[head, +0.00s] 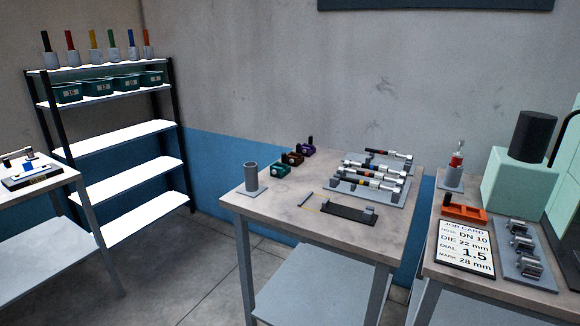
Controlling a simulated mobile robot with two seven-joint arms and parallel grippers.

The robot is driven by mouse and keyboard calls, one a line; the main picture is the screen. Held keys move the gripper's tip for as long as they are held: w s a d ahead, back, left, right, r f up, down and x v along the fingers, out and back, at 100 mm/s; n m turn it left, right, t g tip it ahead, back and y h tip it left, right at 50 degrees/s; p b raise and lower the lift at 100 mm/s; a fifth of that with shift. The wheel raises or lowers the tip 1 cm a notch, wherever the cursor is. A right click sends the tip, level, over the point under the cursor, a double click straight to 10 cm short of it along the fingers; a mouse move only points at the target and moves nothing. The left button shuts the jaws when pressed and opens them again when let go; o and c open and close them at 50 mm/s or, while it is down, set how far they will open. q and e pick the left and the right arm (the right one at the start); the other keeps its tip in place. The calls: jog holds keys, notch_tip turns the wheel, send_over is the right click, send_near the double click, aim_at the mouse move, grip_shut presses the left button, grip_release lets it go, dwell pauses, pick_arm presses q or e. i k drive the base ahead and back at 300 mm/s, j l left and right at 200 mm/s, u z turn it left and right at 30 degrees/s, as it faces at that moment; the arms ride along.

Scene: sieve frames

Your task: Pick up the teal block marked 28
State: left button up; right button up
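A small teal block (281,171) sits on the middle table (300,218), near its left edge. It has a pale round mark on its front, too small to read. A dark red block (293,159) and a purple block (307,149) stand in a row behind it, each with a small upright part. Neither of my grippers is in view.
A grey cylinder (251,177) stands left of the teal block. A rack (368,183) of hose-like pieces and a dark flat fixture (345,211) lie to the right. A job card (464,246) reading "MARK 28 mm" lies on the right table. Shelves (125,135) stand at left.

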aim_at(280, 165)
jog(key=i+z, duration=0.2)
jog(key=z, duration=0.15)
jog(key=i+j+z, duration=0.15)
jog(key=z, duration=0.15)
jog(key=i+j+z, duration=0.15)
jog(key=z, duration=0.2)
jog(key=i+j+z, duration=0.1)
jog(key=i+j, duration=0.25)
jog(key=i+j+z, duration=0.1)
jog(key=i+j, duration=0.2)
jog(key=j, duration=0.15)
